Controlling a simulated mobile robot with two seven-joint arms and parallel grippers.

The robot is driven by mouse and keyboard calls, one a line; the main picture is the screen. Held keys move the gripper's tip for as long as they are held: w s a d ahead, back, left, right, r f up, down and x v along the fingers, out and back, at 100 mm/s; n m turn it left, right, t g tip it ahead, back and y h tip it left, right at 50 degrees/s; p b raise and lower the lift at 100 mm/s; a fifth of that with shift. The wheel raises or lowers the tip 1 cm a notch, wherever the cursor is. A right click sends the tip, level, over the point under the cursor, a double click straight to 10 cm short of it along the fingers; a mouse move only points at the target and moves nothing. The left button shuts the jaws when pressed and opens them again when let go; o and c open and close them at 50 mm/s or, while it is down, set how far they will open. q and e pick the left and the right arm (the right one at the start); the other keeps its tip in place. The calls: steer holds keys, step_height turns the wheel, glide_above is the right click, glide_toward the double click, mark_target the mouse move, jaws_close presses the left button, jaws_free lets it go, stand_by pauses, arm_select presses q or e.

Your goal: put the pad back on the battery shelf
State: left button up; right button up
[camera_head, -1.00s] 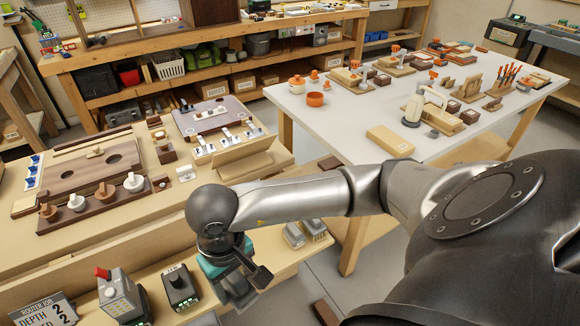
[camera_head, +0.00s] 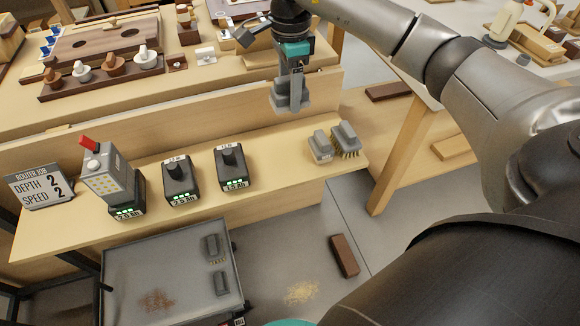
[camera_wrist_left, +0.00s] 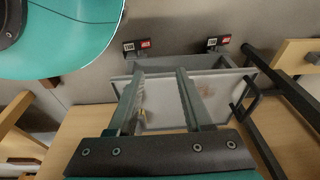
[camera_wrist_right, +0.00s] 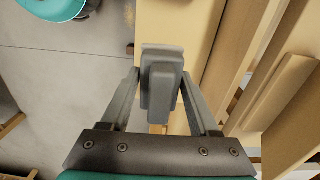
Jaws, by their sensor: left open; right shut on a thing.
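The grey pad (camera_head: 290,98) is between the fingers of my right gripper (camera_head: 291,84), in the air over the back edge of the battery shelf (camera_head: 275,165). In the right wrist view the pad (camera_wrist_right: 161,85) sits between both fingertips, its far end a wider flat plate. Below and right of it, a grey block (camera_head: 320,146) and a bristled grey brush (camera_head: 346,138) stand at the shelf's right end. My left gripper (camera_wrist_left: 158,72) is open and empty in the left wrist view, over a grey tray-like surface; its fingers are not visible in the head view.
Several batteries, one (camera_head: 232,168) nearest the pad, and a router job sign (camera_head: 41,187) stand on the shelf's left and middle. A grey cart top (camera_head: 165,262) below carries two small grey pieces (camera_head: 212,248). The shelf between batteries and block is clear.

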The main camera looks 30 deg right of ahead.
steer(key=shift+d+f+m, duration=0.1)
steer(key=shift+f+m, duration=0.2)
steer(key=shift+f, duration=0.25)
steer(key=b, duration=0.6)
glide_above(290, 162)
step_height(290, 162, down, 14)
steer(key=shift+f, duration=0.2)
steer(key=shift+f+b, duration=0.55)
steer(key=shift+f, duration=1.45)
arm_select(q)
steer(key=w+d+r+t, duration=0.1)
steer(key=w+r, duration=0.1)
steer(key=r, duration=0.5)
steer(key=w+d+r+t, duration=0.1)
steer(key=w+r, duration=0.2)
steer(key=r, duration=0.4)
steer(key=shift+w, duration=0.25)
arm_select(e)
steer(key=shift+f, duration=0.2)
arm_select(q)
steer(key=shift+r, duration=0.1)
arm_select(e)
steer(key=shift+f, duration=0.15)
steer(key=o, duration=1.3)
arm_select(q)
steer(key=shift+r, duration=0.1)
arm_select(e)
steer(key=shift+r, duration=0.2)
